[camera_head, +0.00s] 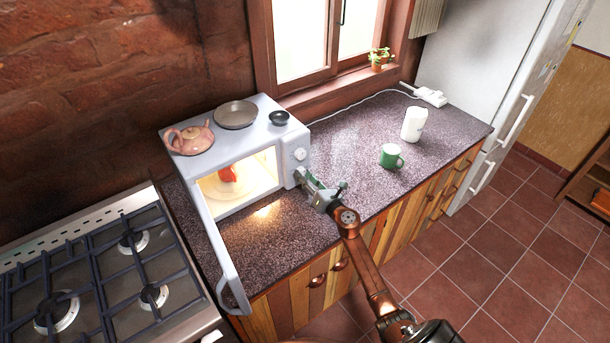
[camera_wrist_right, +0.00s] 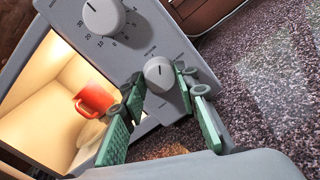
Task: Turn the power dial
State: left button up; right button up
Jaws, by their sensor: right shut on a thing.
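The grey microwave (camera_head: 262,137) stands on the counter with its door open and its inside lit. Its front panel carries two round dials, one above the other. The upper dial (camera_wrist_right: 103,17) has numbers around it and also shows in the head view (camera_head: 299,154). The lower dial, the power dial (camera_wrist_right: 159,74), has a dark pointer line that points nearly straight up in the wrist view. My right gripper (camera_wrist_right: 160,84) is shut on this lower dial, with a green-padded finger on each side. In the head view, my right gripper (camera_head: 306,178) hides the lower dial. My left gripper is not in view.
A red mug (camera_wrist_right: 95,100) is inside the microwave. The open door (camera_head: 224,271) juts out over the counter front. A teapot (camera_head: 190,138), a plate (camera_head: 235,114) and a dark bowl (camera_head: 279,117) sit on top. A green mug (camera_head: 390,156) and a white canister (camera_head: 413,124) stand right.

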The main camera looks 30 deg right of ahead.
jog(key=m+p, duration=0.1)
jog(key=m, duration=0.1)
jog(key=m+p, duration=0.2)
jog(key=m, duration=0.1)
jog(key=shift+r+m, duration=0.2)
jog(key=shift+m, duration=0.1)
jog(key=m+p, duration=0.2)
jog(key=m, duration=0.2)
jog(key=shift+d+f+m, duration=0.1)
jog(key=shift+d+m, duration=0.05)
jog(key=shift+m, duration=0.15)
jog(key=o, duration=1.1)
jog(key=shift+y, duration=0.3)
jog(key=shift+o, duration=0.2)
jog(key=s, duration=1.2)
jog(key=shift+d+r, duration=0.25)
jog(key=shift+d, duration=0.1)
